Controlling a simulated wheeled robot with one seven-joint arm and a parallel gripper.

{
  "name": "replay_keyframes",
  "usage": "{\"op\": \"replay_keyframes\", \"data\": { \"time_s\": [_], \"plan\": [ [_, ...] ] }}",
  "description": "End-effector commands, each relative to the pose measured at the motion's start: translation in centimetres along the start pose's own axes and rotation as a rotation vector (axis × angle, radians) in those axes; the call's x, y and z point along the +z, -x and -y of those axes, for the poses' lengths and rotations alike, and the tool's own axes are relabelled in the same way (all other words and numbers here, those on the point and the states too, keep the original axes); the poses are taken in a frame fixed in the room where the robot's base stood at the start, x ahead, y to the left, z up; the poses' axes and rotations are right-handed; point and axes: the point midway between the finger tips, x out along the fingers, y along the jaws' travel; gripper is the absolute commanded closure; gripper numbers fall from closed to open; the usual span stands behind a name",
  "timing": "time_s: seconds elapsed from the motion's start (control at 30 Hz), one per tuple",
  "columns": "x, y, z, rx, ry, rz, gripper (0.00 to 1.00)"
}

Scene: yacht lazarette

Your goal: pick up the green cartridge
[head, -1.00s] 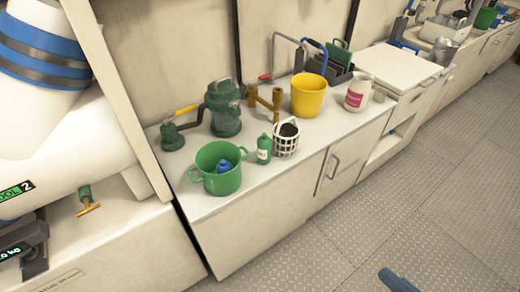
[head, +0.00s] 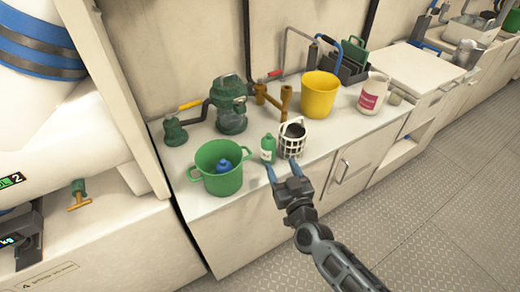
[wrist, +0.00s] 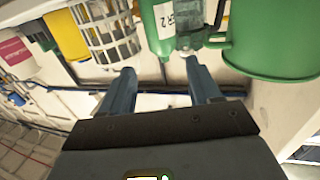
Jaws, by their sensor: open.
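The green cartridge (head: 268,148), a small upright bottle shape with a white label, stands on the white counter (head: 204,205) between a green two-handled pot and a white basket. In the wrist view the cartridge (wrist: 156,30) shows upside down at the top, cut off by the frame edge. My gripper (head: 283,172) is open and empty just in front of the cartridge and basket, its blue fingers pointing toward them. In the wrist view my gripper (wrist: 160,68) has its fingers spread, with the cartridge beyond the gap between them. I see no contact.
The green pot (head: 208,178) with a blue item (head: 224,165) inside is close on the left. The white basket (head: 291,141) is close on the right. Behind stand a green pump (head: 230,108), a brown forked fitting (head: 284,100) and a yellow bucket (head: 318,98).

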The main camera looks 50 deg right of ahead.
Motion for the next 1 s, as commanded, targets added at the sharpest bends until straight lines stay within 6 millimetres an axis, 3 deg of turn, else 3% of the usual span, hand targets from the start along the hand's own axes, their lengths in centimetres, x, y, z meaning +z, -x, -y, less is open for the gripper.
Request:
{"op": "replay_keyframes", "data": {
  "time_s": [0.73, 1.0],
  "plan": [
    [0.8, -8.5, 0.1, 0.022, -0.003, -0.005, 0.38],
    [0.8, -9.3, 0.0, 0.021, -0.003, -0.002, 0.38]
  ]
}}
